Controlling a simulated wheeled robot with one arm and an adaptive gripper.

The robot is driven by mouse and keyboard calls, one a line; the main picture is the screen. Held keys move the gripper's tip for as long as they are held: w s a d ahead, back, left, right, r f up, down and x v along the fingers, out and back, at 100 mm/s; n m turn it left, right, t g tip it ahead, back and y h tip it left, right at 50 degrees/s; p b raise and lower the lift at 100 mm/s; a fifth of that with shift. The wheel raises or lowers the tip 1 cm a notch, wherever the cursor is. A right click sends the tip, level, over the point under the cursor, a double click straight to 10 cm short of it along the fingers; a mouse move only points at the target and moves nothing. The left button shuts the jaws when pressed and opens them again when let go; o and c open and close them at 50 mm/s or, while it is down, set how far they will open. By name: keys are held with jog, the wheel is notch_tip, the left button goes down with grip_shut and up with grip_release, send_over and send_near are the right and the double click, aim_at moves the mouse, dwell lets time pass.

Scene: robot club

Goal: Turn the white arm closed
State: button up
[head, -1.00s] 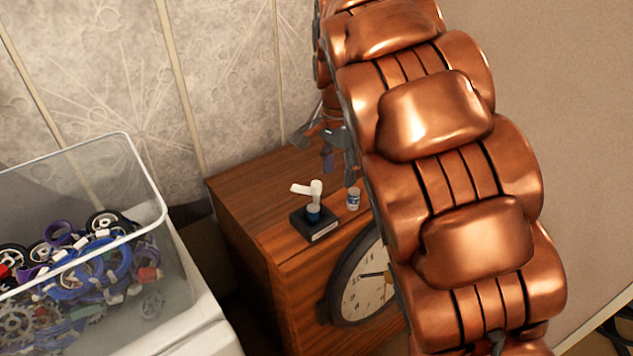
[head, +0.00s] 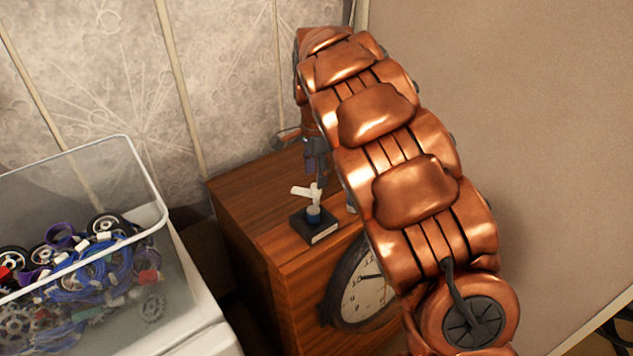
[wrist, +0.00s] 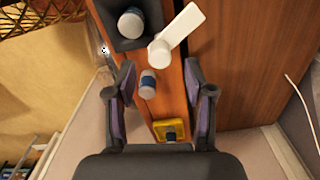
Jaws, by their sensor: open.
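The white arm (head: 301,191) sits on top of a short post with a blue band, on a small black base (head: 322,232) on a wooden cabinet. In the head view it points left. In the wrist view the white arm (wrist: 183,29) slants up and right from its round hub, and part of the black base (wrist: 108,35) shows beside it. My gripper (head: 316,172) is close behind the white arm in the head view. In the wrist view my gripper (wrist: 160,75) is open and empty, with the hub just beyond its fingertips. I see no contact.
A small blue-and-white can (wrist: 148,84) stands between the fingers in the wrist view. A yellow object (wrist: 172,130) is nearer the palm. The wooden cabinet (head: 245,190) carries a clock (head: 362,285) on its front. A clear bin (head: 150,190) of parts stands left.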

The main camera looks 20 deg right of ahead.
aim_at(306, 193)
jog(key=shift+f, duration=1.8)
grip_shut()
